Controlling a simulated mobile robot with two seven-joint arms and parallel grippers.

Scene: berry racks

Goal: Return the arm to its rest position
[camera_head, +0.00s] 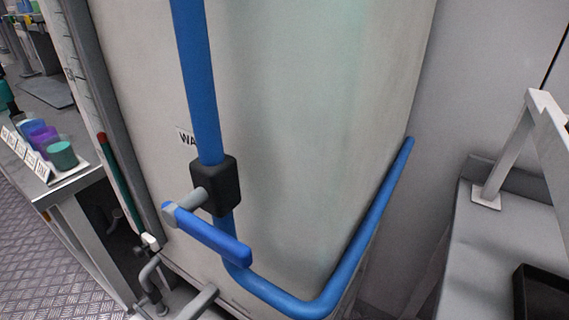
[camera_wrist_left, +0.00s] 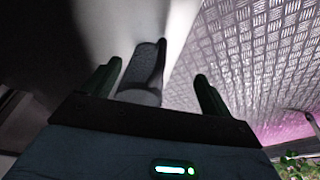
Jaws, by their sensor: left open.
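My left gripper (camera_wrist_left: 158,69) shows only in the left wrist view. Its two dark fingers stand wide apart. A dark grey rounded bar (camera_wrist_left: 145,68) shows between the fingers in the picture; I cannot tell what it is or how far off it lies. No arm or gripper of mine can be made out in the head view. My right gripper is in neither view.
A large pale tank (camera_head: 300,110) fills the head view, with a blue pipe (camera_head: 196,85) and blue valve lever (camera_head: 212,237) in front. A table (camera_head: 75,193) with coloured cups (camera_head: 62,154) stands left, a grey bench (camera_head: 490,250) right. Patterned metal floor (camera_wrist_left: 270,50) shows in the wrist view.

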